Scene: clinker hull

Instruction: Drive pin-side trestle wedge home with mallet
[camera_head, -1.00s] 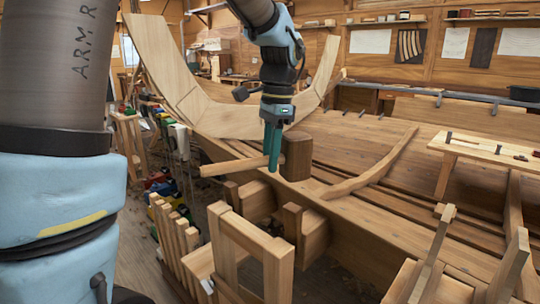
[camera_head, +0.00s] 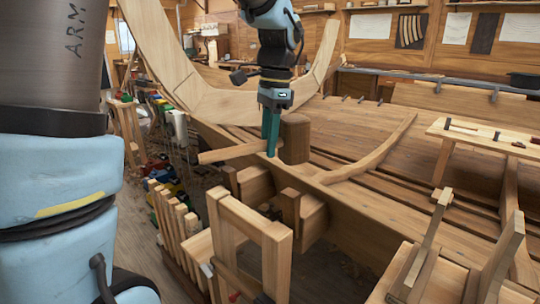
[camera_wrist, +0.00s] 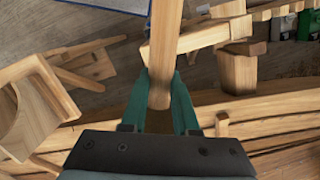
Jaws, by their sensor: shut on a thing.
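My gripper (camera_head: 270,148) is shut on the handle of a wooden mallet. The mallet's thick dark brown head (camera_head: 295,139) is just right of my fingers in the head view, and its pale handle (camera_head: 228,153) sticks out to the left. The handle also shows between the teal fingers in the wrist view (camera_wrist: 163,55). The mallet is above the hull's near edge, over wooden trestle blocks (camera_head: 256,186) and a short upright post (camera_head: 290,207). I cannot pick out the wedge with certainty among these pale pieces.
A wooden frame (camera_head: 277,262) and a row of slats (camera_head: 176,228) stand in front of the hull. A curved rib (camera_head: 375,160) lies on the planking. A small bench (camera_head: 488,140) is at the right. Wooden props (camera_head: 420,255) rise at the lower right.

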